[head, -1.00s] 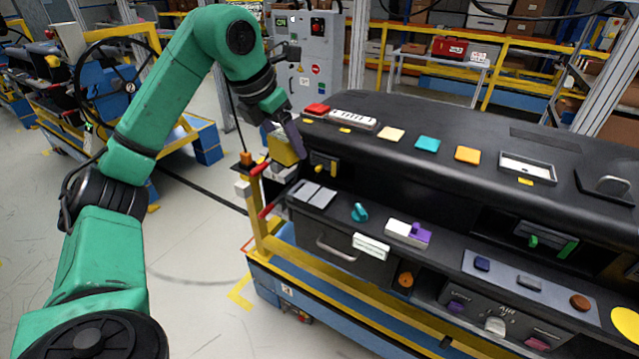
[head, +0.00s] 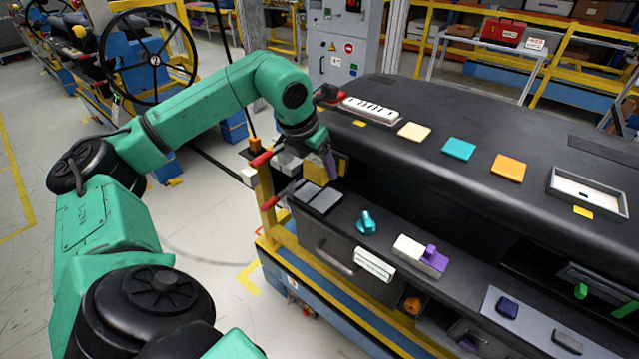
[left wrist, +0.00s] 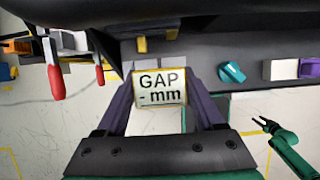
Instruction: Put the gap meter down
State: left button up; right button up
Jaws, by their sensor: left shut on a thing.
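The gap meter is a yellow box (head: 317,171) at the left end of the dashboard module. In the left wrist view its pale face (left wrist: 159,89) reads "GAP - mm". My left gripper (head: 329,160) is shut on it, with one purple-grey finger on each side in the left wrist view (left wrist: 160,102). The meter appears just above the left end of the dark ledge, by flat grey pads (head: 322,201). I cannot tell whether it touches anything below. My right gripper (left wrist: 262,124) shows small in the left wrist view, open, empty and away from the meter.
Red-handled clamps (head: 262,159) stand left of the meter. A teal knob (head: 366,223) and a white-and-purple block (head: 420,255) sit on the ledge to the right. The dashboard top (head: 400,105) overhangs behind. A steering wheel (head: 153,58) stands at the back left.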

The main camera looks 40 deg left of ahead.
aim_at(318, 181)
pick_arm(q)
jog(key=f, duration=0.4)
jog(key=shift+s+p, duration=0.2)
jog(key=shift+p, duration=0.1)
jog(key=shift+f, duration=0.25)
jog(key=shift+w+f+b, duration=0.1)
jog(key=shift+f+b, duration=0.1)
jog(key=shift+b, duration=0.1)
jog(key=o, duration=1.5)
jog(key=shift+r, duration=0.1)
pick_arm(e)
jog(key=shift+w+r, duration=0.25)
jog(key=shift+w, duration=0.2)
jog(key=shift+d, duration=0.1)
